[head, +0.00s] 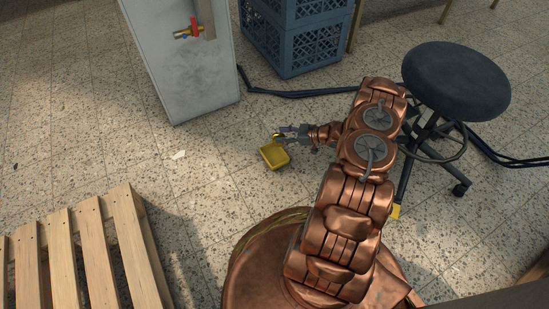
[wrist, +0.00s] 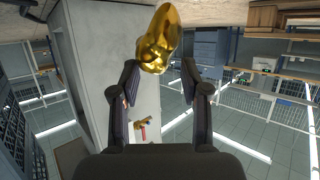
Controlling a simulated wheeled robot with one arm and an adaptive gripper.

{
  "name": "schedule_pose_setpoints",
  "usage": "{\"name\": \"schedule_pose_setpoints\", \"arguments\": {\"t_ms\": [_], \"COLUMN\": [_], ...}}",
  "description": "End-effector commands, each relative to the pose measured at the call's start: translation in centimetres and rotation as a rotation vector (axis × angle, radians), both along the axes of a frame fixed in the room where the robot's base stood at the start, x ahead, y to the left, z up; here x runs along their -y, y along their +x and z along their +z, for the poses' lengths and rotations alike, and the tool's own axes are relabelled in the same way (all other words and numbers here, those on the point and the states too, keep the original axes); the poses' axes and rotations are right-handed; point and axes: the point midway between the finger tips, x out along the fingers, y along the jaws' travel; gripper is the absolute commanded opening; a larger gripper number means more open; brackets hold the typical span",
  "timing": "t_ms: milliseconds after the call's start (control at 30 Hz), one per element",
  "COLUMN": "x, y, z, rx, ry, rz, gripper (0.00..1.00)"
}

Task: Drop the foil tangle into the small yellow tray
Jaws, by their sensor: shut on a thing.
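The foil tangle is a shiny gold crumpled lump (wrist: 158,38) held at the fingertips in the wrist view. In the head view a small bit of it (head: 278,138) shows at the tip of my gripper (head: 284,134). My gripper, also in the wrist view (wrist: 159,70), is shut on the foil. The small yellow tray (head: 274,157) is in the head view, apparently on the speckled floor, just below the gripper in the picture. I cannot tell the height of the foil above it. The tray does not show in the wrist view.
A grey cabinet (head: 180,70) with a red-handled tap stands at the upper left, blue crates (head: 310,50) behind. A black stool (head: 455,80) is close to my arm on the right. A wooden pallet (head: 90,245) lies lower left. A black cable crosses the floor.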

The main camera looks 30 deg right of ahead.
Motion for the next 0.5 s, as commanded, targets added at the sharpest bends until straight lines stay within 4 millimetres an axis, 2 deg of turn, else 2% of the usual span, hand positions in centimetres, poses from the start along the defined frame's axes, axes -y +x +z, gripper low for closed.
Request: {"name": "schedule_pose_setpoints", "arguments": {"t_ms": [33,200,500], "x": [0.0,0.0,0.0], "y": [0.0,0.0,0.0], "z": [-0.9,-2.6,-3.2], "rx": [0.0,0.0,0.0], "ry": [0.0,0.0,0.0], "rz": [0.0,0.0,-0.001], "gripper": [0.32,0.32,0.32]}}
